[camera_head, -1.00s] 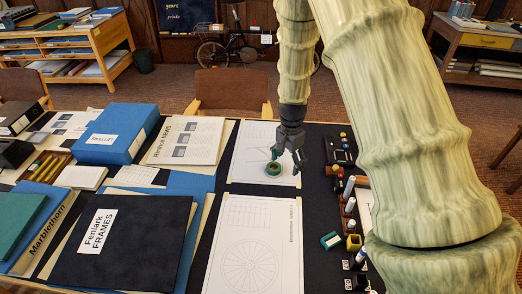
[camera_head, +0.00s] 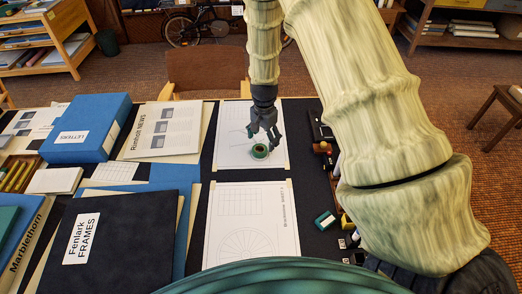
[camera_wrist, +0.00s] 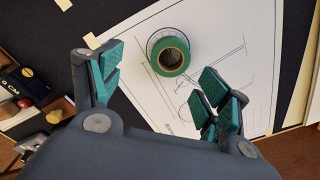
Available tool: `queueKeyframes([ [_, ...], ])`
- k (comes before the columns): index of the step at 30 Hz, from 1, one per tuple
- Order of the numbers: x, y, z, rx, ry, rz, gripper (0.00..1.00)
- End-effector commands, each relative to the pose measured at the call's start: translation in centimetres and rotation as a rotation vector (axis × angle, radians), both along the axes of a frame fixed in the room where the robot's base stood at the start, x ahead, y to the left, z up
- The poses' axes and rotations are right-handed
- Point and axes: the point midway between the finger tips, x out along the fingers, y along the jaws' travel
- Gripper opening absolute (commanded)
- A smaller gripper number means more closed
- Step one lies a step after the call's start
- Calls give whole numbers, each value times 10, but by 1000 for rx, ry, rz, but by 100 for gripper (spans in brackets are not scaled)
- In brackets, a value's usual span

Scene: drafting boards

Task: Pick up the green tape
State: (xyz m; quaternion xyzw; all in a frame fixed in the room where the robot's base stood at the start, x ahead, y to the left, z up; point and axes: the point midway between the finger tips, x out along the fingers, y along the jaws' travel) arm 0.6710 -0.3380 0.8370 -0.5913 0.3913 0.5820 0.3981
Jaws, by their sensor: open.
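The green tape (camera_head: 260,151) is a small roll lying flat on the far white drawing sheet (camera_head: 231,133). In the wrist view the green tape (camera_wrist: 169,53) shows from above, with a tan core and a hole in the middle. My gripper (camera_head: 265,138) hangs just above and beside the roll. In the wrist view my gripper (camera_wrist: 160,88) is open, with its teal-padded fingers apart and nothing between the pads. The roll shows beyond the fingertips, roughly between their lines. I cannot tell whether a finger touches it.
A nearer drawing sheet (camera_head: 252,225) lies in front. To the left are a blue letters box (camera_head: 85,128), a newspaper-like sheet (camera_head: 165,130) and a black Fenlark folder (camera_head: 130,235). Small bottles and a green-labelled block (camera_head: 325,221) stand along the right side. The sheet around the tape is clear.

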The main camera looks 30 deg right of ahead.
Motion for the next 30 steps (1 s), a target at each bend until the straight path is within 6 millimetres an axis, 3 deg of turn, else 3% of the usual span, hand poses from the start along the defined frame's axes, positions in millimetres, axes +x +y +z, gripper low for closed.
queueKeyframes([
  [16,9,2,-50,0,8,-1,76],
  [27,10,1,-57,0,6,-1,76],
  [28,9,2,-57,0,6,-1,74],
  [30,9,2,-57,0,6,-1,61],
])
